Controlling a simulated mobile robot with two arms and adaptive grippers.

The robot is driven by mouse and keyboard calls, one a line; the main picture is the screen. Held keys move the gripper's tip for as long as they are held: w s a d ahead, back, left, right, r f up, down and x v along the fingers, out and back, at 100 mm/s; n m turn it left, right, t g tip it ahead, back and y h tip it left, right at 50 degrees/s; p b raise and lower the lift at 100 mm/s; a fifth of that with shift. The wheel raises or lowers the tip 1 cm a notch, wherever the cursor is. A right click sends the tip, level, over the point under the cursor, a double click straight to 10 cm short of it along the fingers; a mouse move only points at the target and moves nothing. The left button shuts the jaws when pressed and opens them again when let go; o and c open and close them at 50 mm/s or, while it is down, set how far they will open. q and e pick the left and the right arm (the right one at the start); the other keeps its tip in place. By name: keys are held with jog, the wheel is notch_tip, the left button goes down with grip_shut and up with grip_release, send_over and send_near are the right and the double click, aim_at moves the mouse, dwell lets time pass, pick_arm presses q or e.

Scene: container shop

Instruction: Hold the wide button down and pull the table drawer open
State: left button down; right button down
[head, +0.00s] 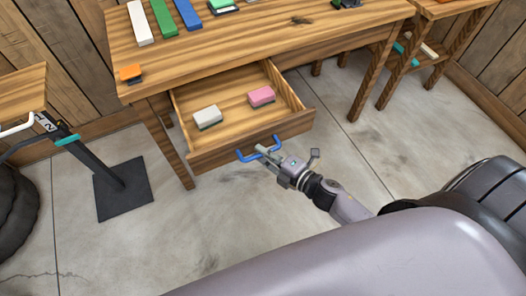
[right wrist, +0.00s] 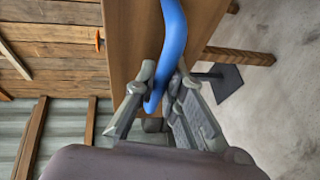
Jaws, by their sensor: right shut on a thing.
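The table drawer (head: 230,141) stands open, pulled out from under the wooden table (head: 200,68). A blue handle (head: 245,157) is on its front. My right gripper (head: 267,152) is shut on this handle. In the right wrist view the blue handle (right wrist: 174,35) runs between the fingers (right wrist: 165,80). An orange piece on a dark base (head: 130,73), probably the wide button, sits at the table's front left corner. Nothing touches it in the head view. An orange bit (right wrist: 99,40) also shows in the right wrist view. My left gripper is not in view.
A white block (head: 207,115) and a pink block (head: 261,95) lie in the drawer. Several coloured bars, including a green one (head: 163,17), lie on the tabletop. A stand with a dark square base (head: 122,190) is at the left. The floor before the drawer is clear.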

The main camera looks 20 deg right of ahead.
jog(key=c, duration=1.7)
grip_release()
jog(key=shift+o, duration=0.2)
jog(key=v, duration=1.2)
